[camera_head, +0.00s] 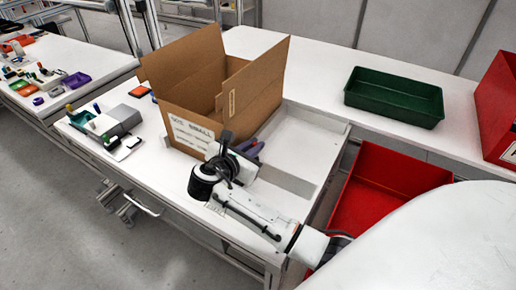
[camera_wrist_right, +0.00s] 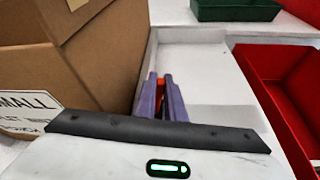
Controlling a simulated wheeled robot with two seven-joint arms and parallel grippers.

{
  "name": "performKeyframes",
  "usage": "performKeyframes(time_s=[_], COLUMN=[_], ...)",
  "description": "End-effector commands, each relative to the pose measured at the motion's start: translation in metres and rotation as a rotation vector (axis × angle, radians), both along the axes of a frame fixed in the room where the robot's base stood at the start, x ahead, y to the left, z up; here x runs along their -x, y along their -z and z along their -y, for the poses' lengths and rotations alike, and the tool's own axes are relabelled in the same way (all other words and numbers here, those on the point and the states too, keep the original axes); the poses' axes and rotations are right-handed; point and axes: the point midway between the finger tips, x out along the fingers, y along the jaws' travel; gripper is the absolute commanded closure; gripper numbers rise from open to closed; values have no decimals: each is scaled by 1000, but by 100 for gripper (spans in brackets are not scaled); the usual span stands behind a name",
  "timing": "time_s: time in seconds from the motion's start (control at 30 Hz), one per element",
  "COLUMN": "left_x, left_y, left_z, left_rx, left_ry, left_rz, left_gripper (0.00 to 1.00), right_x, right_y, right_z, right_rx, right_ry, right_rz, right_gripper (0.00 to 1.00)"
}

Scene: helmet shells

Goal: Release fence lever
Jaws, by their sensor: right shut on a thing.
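My right gripper (camera_head: 256,146) reaches in beside the cardboard box, and its purple fingers also show in the wrist view (camera_wrist_right: 161,80). They are close together around a small red-orange piece (camera_wrist_right: 160,83), which looks like the fence lever; most of it is hidden between the fingers. The gripper is shut on it. In the head view the arm hides the lever. My left gripper is in neither view.
An open cardboard box (camera_head: 191,131) with raised flaps stands left of the gripper. A white tray-like recess (camera_head: 300,150) lies to its right. A red bin (camera_head: 385,190) sits further right, and a green tray (camera_head: 394,97) lies behind.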

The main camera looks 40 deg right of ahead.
Motion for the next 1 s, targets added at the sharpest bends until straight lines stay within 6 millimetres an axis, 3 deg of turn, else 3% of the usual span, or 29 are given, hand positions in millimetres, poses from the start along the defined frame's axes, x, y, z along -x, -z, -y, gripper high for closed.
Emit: performKeyframes(time_s=[0.33,0.37,0.47,0.77,1.0], left_x=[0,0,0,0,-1], left_y=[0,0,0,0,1], left_z=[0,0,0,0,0], left_rx=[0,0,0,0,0], left_ry=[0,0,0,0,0], left_rz=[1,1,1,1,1], left_gripper=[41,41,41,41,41], right_x=[-1,-1,-1,0,12], right_y=[0,0,0,0,-12], right_z=[-1,-2,-1,-2,-30], right_rx=[10,9,9,8,6], right_ry=[-3,-2,-2,-1,-4], right_rz=[-28,-27,-26,-24,-23], right_gripper=[100,86,72,72,72])
